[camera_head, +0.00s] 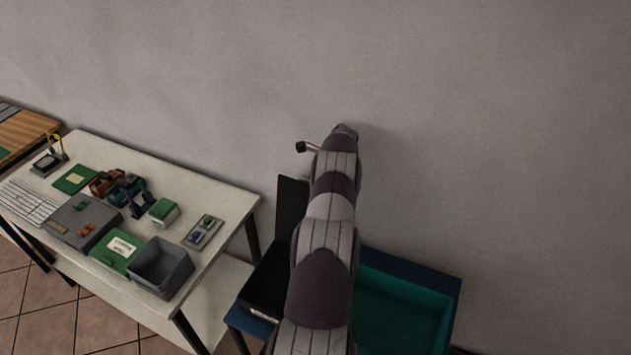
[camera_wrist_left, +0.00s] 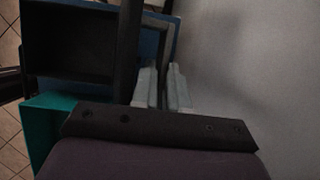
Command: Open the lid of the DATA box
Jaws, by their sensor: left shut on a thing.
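The DATA box is an open black box (camera_head: 262,286) low beside the white table, with a pale label on its front too small to read. Its dark lid (camera_head: 290,207) stands upright at the back. The left wrist view shows the box's dark interior (camera_wrist_left: 75,45) and the lid as a narrow strip (camera_wrist_left: 128,50) beside the fingers. My left gripper (camera_wrist_left: 163,88) is shut on the lid, though the contact is dim. In the head view my arm hides the gripper and part of the box. My right gripper is not in view.
The box and a teal bin (camera_head: 400,312) are on a blue surface; the bin is right of my arm. A wall (camera_head: 480,120) rises close behind. The white table (camera_head: 225,205) at left holds electronics, green boards and a grey bin (camera_head: 160,268).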

